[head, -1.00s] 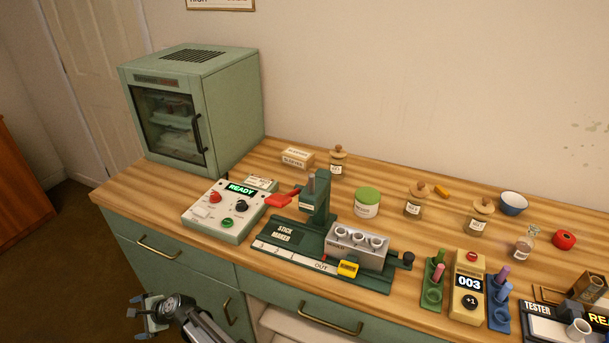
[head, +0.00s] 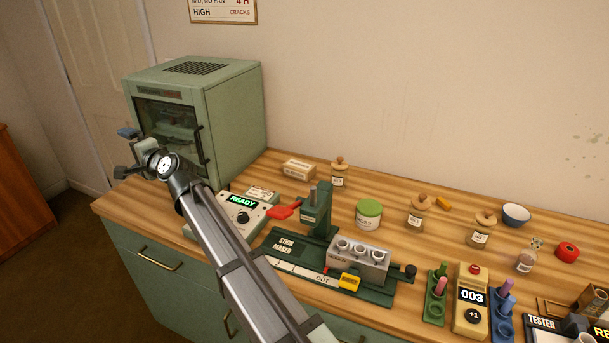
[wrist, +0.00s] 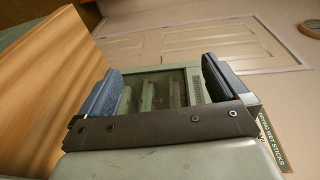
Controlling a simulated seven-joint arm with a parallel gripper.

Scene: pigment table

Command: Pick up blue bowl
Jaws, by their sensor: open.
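The blue bowl (head: 516,215) stands upright at the back right of the wooden worktop in the head view, its outside blue and its inside pale. My gripper (head: 124,153) is at the far left, in front of the green cabinet and far from the bowl. In the wrist view my gripper (wrist: 160,88) has its two fingers wide apart with nothing between them; the cabinet's glass front shows beyond. The bowl is not in the wrist view.
The green cabinet (head: 232,115) stands at the back left. Lidded jars (head: 481,229), a red roll (head: 567,252) and a yellow-orange piece (head: 443,203) lie near the bowl. The green stick maker (head: 315,225) and a counter (head: 472,300) stand in front.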

